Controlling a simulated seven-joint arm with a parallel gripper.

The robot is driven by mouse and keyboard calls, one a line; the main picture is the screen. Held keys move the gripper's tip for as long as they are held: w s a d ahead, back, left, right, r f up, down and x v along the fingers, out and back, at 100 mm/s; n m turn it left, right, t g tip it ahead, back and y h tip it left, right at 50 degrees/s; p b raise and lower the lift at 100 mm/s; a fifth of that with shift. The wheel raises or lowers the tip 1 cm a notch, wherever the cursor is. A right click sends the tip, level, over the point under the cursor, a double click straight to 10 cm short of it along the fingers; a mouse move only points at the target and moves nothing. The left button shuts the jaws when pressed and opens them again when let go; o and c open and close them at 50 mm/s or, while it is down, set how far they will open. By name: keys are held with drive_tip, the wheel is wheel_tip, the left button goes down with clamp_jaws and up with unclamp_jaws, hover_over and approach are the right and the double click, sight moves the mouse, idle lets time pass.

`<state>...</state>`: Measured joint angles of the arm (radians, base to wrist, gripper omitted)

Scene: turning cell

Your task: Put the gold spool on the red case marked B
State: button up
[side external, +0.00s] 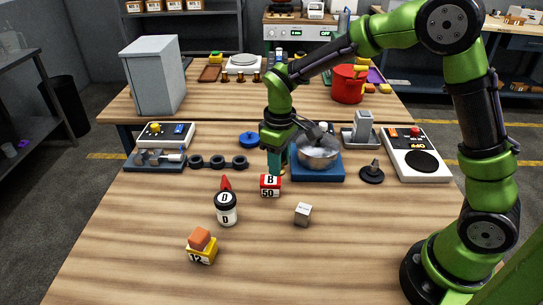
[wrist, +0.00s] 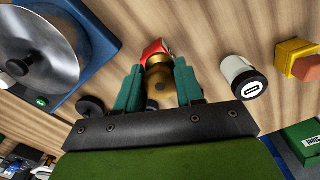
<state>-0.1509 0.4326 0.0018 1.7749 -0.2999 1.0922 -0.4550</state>
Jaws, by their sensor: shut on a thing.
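The gold spool (wrist: 158,82) is between the two teal fingers of my gripper (wrist: 160,72) in the wrist view, and the fingers are shut on it. In the side view my gripper (side external: 276,163) points down just behind the red case marked B (side external: 270,186), which also carries the number 50. The red case also shows in the wrist view (wrist: 152,47), partly hidden beyond the spool. In the side view the spool is mostly hidden by the fingers and the case. I cannot tell whether the spool touches the case.
A steel bowl (side external: 318,154) on a blue base is close right of my gripper. A white jar marked D (side external: 226,209), a metal cube (side external: 303,213) and a yellow box with an orange block (side external: 202,248) stand nearer. The front right of the table is clear.

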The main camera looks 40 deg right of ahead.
sight(271, 180)
drive_tip(key=shift+w+a+f, duration=0.1)
drive_tip(key=shift+w+a, duration=0.05)
drive_tip(key=shift+w, duration=0.9)
drive_tip(key=shift+w+f, duration=0.25)
drive_tip(key=shift+f, duration=1.55)
drive_tip(key=shift+f, duration=0.15)
drive_tip(key=o, duration=1)
drive_tip(key=shift+o, duration=0.2)
